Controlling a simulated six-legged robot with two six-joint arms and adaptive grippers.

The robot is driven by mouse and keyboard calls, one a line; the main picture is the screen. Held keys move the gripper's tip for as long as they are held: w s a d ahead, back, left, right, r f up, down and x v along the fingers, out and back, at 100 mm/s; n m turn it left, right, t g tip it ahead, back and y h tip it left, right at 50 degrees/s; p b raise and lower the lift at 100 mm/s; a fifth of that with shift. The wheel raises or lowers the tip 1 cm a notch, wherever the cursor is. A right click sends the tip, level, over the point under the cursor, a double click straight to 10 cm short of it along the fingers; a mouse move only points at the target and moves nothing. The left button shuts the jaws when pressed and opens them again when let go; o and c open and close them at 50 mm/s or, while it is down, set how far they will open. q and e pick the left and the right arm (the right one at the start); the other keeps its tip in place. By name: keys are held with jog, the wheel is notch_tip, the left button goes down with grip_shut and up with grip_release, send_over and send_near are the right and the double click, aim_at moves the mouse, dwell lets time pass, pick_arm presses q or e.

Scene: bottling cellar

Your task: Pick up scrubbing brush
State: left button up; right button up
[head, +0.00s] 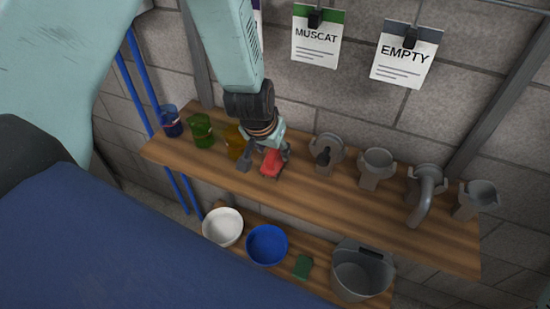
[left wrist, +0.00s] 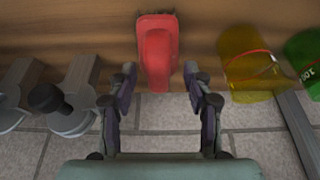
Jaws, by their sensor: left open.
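The scrubbing brush (head: 272,163) is red and lies on the upper wooden shelf, near its middle. My left gripper (head: 264,158) is above and around it in the head view, partly covering it. In the left wrist view the brush (left wrist: 157,50) stands upright in the picture, between and just beyond the two open fingertips of my left gripper (left wrist: 159,76). Gaps show between the brush and both fingers there. Nothing is held in the left gripper. My right gripper is not in view.
Left of the brush stand yellow (head: 236,141), green (head: 201,131) and blue (head: 171,121) containers. Right of it stand several grey metal fittings (head: 376,168). The lower shelf holds a white bowl (head: 223,227), a blue bowl (head: 267,245), a green sponge (head: 302,267) and a grey bucket (head: 361,272).

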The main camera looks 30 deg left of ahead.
pick_arm(q)
jog(key=shift+x, duration=0.85)
jog(key=shift+d, duration=0.15)
jog(key=c, duration=0.4)
jog(key=shift+s, duration=0.1)
grip_shut()
